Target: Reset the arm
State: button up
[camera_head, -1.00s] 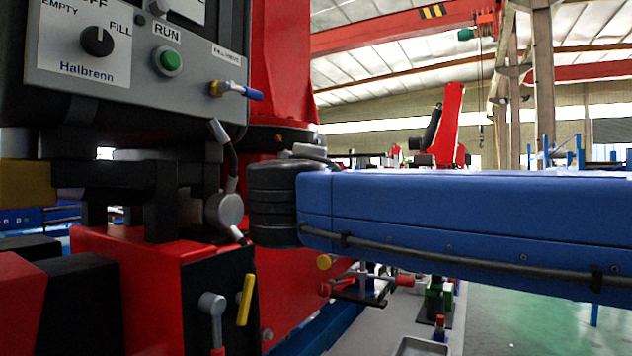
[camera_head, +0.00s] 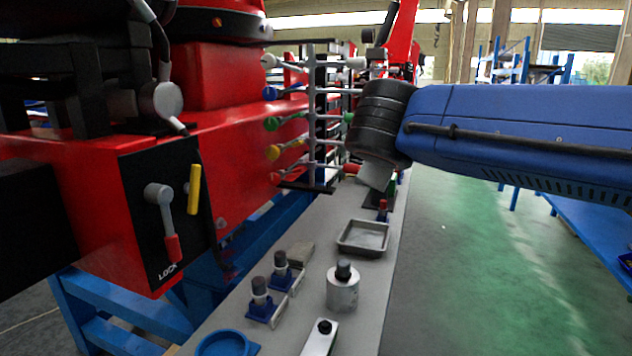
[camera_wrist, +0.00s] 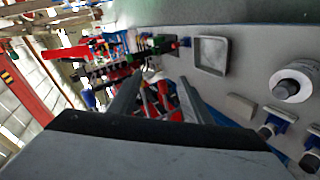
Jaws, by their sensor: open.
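My blue arm (camera_head: 520,120) reaches in from the right edge of the head view, roughly level, and ends in a ribbed black joint above the grey bench. A small grey part shows below that joint; the fingers cannot be made out there. In the wrist view my gripper (camera_wrist: 158,95) shows two dark fingers spread apart. It is open, with nothing held between them. A rack of coloured-knob levers (camera_head: 315,120) stands behind and to the left of the joint.
The grey bench (camera_head: 315,245) holds a metal tray (camera_head: 363,238), a white cylinder with a dark cap (camera_head: 342,288), two blue-based fittings and a blue dish (camera_head: 225,343). A red machine with a LOCK lever (camera_head: 160,205) is at left. Green floor (camera_head: 470,260) is clear at right.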

jog(key=s+d+f+m+g, duration=0.3)
jog(key=s+d+f, duration=0.3)
jog(key=d+f, duration=0.15)
jog(key=s+d+f+m+g, duration=0.2)
jog(key=s+d+f, duration=0.4)
jog(key=f, duration=0.3)
jog(key=s+d+f+m+g+y, duration=0.1)
jog(key=s+f+m, duration=0.4)
jog(key=s+f, duration=0.7)
jog(key=g+y, duration=0.1)
jog(key=y, duration=0.1)
jog(key=shift+f+m+g+y, duration=0.3)
jog(key=shift+f+m, duration=0.05)
jog(key=shift+m, duration=0.05)
dwell(2.2)
